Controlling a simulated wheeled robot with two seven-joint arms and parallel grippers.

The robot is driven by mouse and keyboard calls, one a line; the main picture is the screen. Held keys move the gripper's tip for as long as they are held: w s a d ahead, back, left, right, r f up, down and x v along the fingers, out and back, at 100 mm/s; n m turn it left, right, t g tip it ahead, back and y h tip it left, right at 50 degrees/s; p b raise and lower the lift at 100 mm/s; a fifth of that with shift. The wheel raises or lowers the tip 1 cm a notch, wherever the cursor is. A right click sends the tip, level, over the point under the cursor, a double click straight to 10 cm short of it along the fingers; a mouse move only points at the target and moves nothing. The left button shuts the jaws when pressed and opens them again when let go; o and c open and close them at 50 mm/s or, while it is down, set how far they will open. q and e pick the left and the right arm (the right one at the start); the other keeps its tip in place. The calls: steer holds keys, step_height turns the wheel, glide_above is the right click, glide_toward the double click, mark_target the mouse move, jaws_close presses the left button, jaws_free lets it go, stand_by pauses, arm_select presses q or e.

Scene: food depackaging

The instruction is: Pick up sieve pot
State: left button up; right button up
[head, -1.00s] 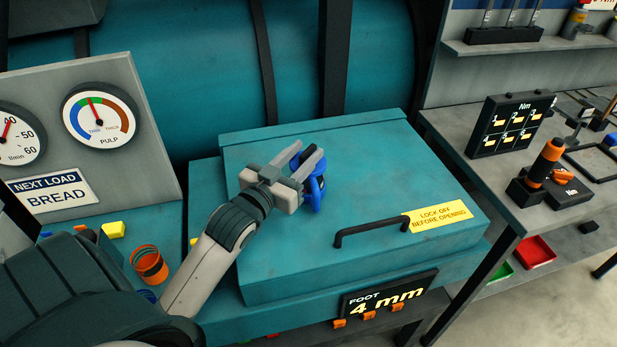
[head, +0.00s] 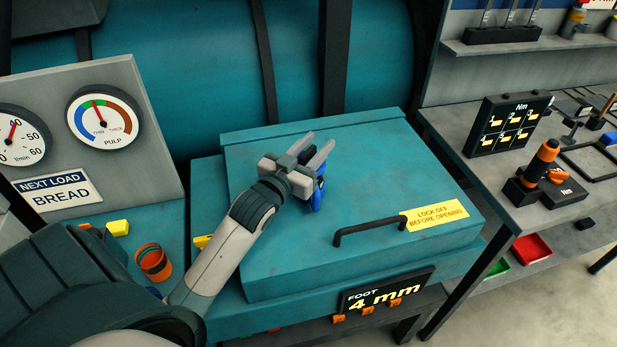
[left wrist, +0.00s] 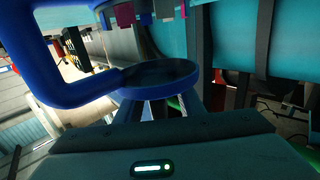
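A blue object (head: 317,197), which looks like the sieve pot, is on or just above the teal machine lid, partly hidden behind my left gripper (head: 318,146). The two grey fingers stand apart, over and beside it. In the left wrist view a blue round rim (left wrist: 185,84) with a dark inside lies across the ends of the fingers (left wrist: 160,107). A thick, bent blue bar (left wrist: 50,93) joins it on the left, close to the camera. I cannot tell whether the fingers touch the blue object. My right gripper is not in view.
The teal lid (head: 270,250) has a black handle (head: 368,231) and a yellow label (head: 435,215). An orange ring-shaped part (head: 154,262) and a yellow block (head: 118,228) lie left of it. A gauge panel (head: 100,165) stands behind. A grey bench (head: 500,200) with tools is right.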

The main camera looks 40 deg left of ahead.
arm_select(q)
jaws_close()
stand_by(1.3)
